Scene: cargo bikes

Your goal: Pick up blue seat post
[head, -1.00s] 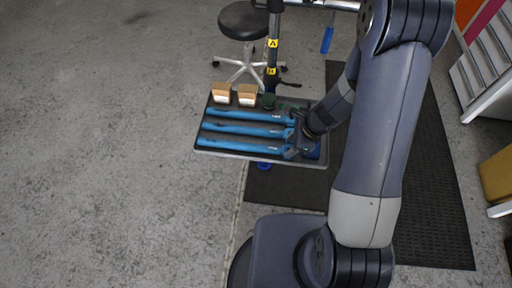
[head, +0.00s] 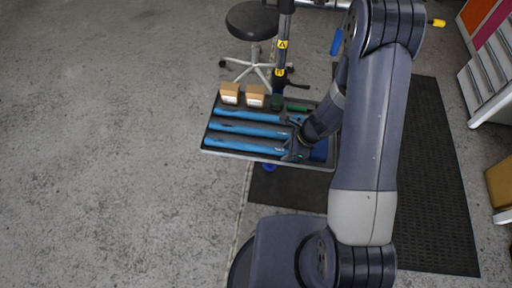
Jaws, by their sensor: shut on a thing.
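Three blue seat posts lie side by side, lengthwise across a dark tray (head: 268,159): a far one (head: 245,117), a middle one (head: 245,130) and a near one (head: 240,145). My gripper (head: 293,138) is at their right ends, low over the tray. Its fingers are shut around the right end of what looks like the middle post, which still lies at tray level. The wrist partly hides the right ends and the grip itself.
A stand post with yellow labels (head: 282,60) rises behind. A black stool (head: 252,22) stands further back. The grey floor to the left is clear.

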